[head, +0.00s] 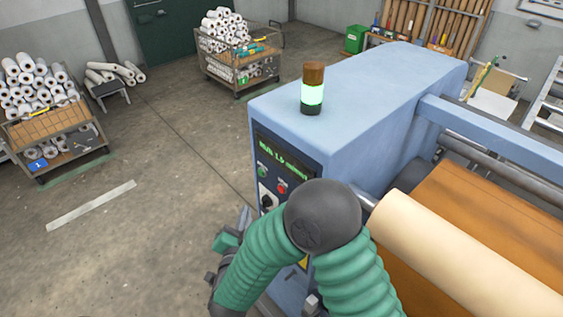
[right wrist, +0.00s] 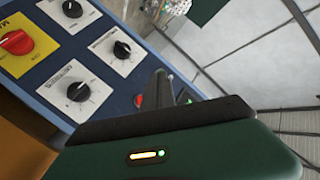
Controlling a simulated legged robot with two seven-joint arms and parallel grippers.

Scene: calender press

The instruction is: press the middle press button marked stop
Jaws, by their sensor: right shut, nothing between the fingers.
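The press's blue control panel (head: 283,175) has a small red button (head: 281,187) and a green button (head: 262,171) below a lit green display. Their markings are too small to read. In the right wrist view the red button (right wrist: 139,101) shows just left of my right gripper's fingers (right wrist: 160,88), and part of the green button (right wrist: 186,97) shows to their right. The fingers are shut and empty; I cannot tell whether they touch the panel. In the head view my right gripper (head: 243,218) is partly seen left of the panel, beyond my green-sleeved arm. My left gripper is out of view.
Black knobs on white plates (right wrist: 122,50) and a red knob on a yellow plate (right wrist: 17,42) share the panel. A signal lamp (head: 312,93), lit pale green, stands on the press housing. A cream roller (head: 450,250) lies right of my arm.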

